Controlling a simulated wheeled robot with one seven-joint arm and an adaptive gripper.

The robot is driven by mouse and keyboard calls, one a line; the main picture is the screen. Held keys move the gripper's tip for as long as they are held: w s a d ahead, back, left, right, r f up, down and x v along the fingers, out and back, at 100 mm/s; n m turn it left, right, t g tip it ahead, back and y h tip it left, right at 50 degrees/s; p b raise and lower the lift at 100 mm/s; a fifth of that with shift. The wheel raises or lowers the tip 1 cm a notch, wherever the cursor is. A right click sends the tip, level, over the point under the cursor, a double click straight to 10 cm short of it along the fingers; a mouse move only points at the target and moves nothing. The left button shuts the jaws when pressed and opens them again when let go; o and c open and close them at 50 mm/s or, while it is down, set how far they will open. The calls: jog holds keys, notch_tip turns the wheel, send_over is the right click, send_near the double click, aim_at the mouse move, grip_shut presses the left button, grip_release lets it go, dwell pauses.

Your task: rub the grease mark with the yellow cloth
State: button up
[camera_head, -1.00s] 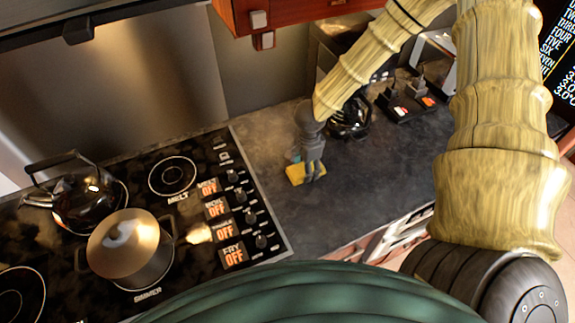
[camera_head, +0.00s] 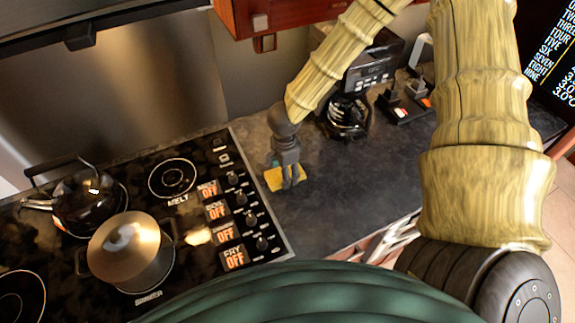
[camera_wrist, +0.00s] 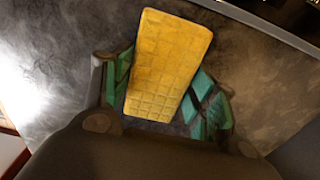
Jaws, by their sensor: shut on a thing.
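My gripper (camera_head: 287,175) is shut on the yellow cloth (camera_head: 273,180), just right of the stove's right edge, over the dark counter. In the wrist view the cloth (camera_wrist: 168,65) shows as a quilted yellow pad between the green finger pads of my gripper (camera_wrist: 165,95). I cannot tell whether the cloth touches the counter. A pale, cream-coloured smear that looks like the grease mark (camera_head: 198,236) lies on the black stove top, left of the knobs and lower left of my gripper. It is not seen in the wrist view.
A lidded pot (camera_head: 130,250) stands just left of the smear, and a kettle (camera_head: 88,203) behind it. Stove knobs (camera_head: 240,198) lie between my gripper and the smear. A coffee maker (camera_head: 348,112) stands behind my gripper. The counter (camera_head: 350,185) to the right is clear.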

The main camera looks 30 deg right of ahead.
jog(key=shift+s+r, duration=0.2)
jog(key=shift+r, duration=0.65)
notch_tip(320, 180, up, 2)
jog(key=shift+w+r, duration=0.1)
jog(key=shift+r, duration=0.9)
